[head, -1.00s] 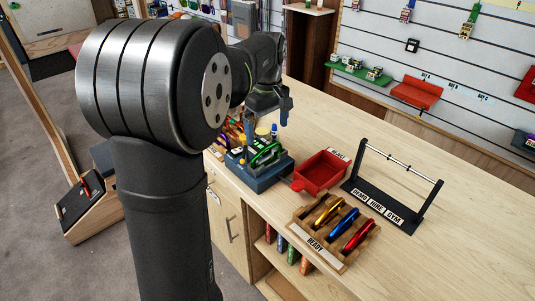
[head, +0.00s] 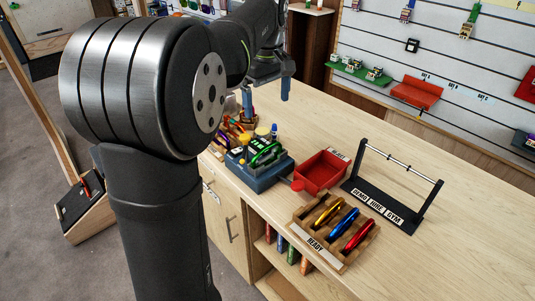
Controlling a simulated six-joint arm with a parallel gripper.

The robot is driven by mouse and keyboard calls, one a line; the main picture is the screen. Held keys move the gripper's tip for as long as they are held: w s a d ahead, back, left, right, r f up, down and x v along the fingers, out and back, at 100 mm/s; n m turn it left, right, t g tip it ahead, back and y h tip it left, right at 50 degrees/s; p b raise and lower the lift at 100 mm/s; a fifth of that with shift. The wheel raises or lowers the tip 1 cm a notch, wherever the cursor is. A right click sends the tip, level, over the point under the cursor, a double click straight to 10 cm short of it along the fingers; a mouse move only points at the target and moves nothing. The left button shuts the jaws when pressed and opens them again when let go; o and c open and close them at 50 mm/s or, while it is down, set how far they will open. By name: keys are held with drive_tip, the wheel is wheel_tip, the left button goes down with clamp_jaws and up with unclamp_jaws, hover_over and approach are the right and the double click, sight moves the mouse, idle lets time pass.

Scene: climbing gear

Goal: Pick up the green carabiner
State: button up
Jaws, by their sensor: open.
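The green carabiner (head: 266,153) rests on top of a blue-grey device (head: 262,176) with yellow and blue knobs, at the left part of the counter. My gripper (head: 266,96) is above and behind the device in the picture, with its blue fingers apart and nothing seen between them. It is clear of the carabiner. My own arm covers the left of the view.
A red tray (head: 318,170) stands right of the device. A wooden rack (head: 330,229) marked READY holds yellow, blue and red carabiners. A black stand (head: 396,186) with a bar is at the right. The counter (head: 440,150) behind them is clear.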

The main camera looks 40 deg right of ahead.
drive_tip(key=shift+r, duration=0.95)
drive_tip(key=c, duration=1.4)
drive_tip(key=m+g+h, duration=0.2)
drive_tip(key=m+h, duration=0.3)
drive_tip(key=m, duration=1.3)
approach(267, 146)
drive_tip(key=d+f, duration=0.1)
drive_tip(key=s+d+f, duration=0.1)
drive_tip(key=shift+s+f+t, duration=0.1)
drive_tip(key=shift+f+t, duration=0.2)
drive_tip(key=shift+a+x, duration=0.1)
drive_tip(key=shift+x, duration=1.2)
drive_tip(key=shift+a+x, duration=0.15)
drive_tip(key=shift+x, duration=1.15)
